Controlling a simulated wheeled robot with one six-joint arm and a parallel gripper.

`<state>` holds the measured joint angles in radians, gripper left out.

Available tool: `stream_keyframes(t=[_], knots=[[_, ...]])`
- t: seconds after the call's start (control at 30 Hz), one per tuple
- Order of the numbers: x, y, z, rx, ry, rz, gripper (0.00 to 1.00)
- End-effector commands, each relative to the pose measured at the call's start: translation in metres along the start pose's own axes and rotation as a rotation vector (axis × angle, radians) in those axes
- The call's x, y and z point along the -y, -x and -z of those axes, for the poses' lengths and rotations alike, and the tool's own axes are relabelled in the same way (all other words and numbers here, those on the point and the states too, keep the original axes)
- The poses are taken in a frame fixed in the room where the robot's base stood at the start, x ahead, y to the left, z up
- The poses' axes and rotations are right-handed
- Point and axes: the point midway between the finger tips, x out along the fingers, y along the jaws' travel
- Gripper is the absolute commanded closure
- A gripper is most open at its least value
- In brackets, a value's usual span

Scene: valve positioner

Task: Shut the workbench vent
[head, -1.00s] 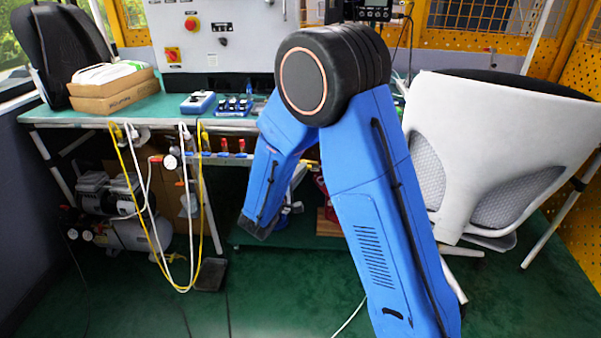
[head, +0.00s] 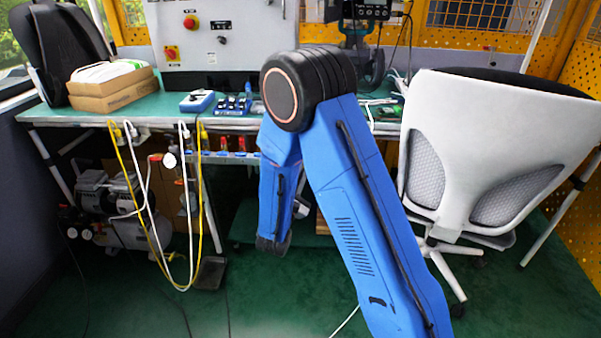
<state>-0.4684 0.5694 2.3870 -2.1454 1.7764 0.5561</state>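A green-topped workbench (head: 150,112) stands ahead of me. Under its front edge is a row of small valves with red handles (head: 224,144). A round gauge (head: 169,160) sits to the left of the row. I cannot tell which of these fittings is the vent, or whether it is open. My blue arm crosses the middle of the view, just right of the row, with its forearm pointing down. My gripper does not show clearly; it is out of sight behind or beyond my arm links.
A white office chair (head: 500,130) stands close on the right. Yellow and white hoses (head: 160,250) hang in loops at the left, near a compressor (head: 110,200). A grey control panel (head: 220,35) and cardboard boxes (head: 112,92) are on the bench. Green floor in front is mostly clear.

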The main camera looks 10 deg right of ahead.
Motion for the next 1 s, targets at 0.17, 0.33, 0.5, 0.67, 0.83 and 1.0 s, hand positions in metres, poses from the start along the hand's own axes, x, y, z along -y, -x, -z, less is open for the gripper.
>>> stream_keyframes(t=[0.17,0.33,0.5,0.67,0.83,1.0], knots=[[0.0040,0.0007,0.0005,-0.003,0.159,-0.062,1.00],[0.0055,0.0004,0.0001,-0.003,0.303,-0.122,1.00],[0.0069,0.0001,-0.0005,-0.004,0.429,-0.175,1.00],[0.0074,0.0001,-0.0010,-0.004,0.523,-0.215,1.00],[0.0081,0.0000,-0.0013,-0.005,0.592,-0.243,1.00],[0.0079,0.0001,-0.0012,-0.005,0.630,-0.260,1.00]])
